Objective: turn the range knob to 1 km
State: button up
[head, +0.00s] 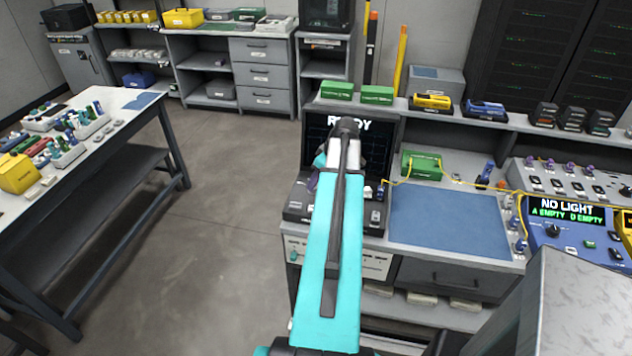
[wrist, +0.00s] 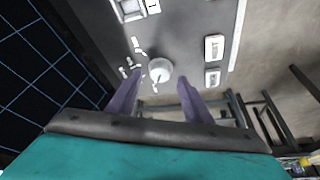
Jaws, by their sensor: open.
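The instrument with a dark screen reading READY (head: 383,158) stands on the bench in the head view, partly hidden behind my arm. In the wrist view, a round pale knob (wrist: 159,69) sits on its grey panel, with small white marks around its left side. The marks are too blurred to read, and the knob's setting cannot be made out. My gripper (wrist: 161,83) is open, its two purple fingers pointing toward the panel on either side of the knob in the picture. I cannot tell whether they reach its depth; no contact shows. The head view hides the knob.
Pale buttons (wrist: 213,47) lie right of the knob, and the dark gridded screen (wrist: 40,60) is at left. A blue mat (head: 450,218) lies right of the instrument. A blue device reading NO LIGHT (head: 565,240) stands farther right. Open floor (head: 220,215) lies left.

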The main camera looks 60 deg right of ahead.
jog(key=shift+x, duration=1.25)
jog(key=c, duration=1.1)
jog(key=shift+o, duration=0.2)
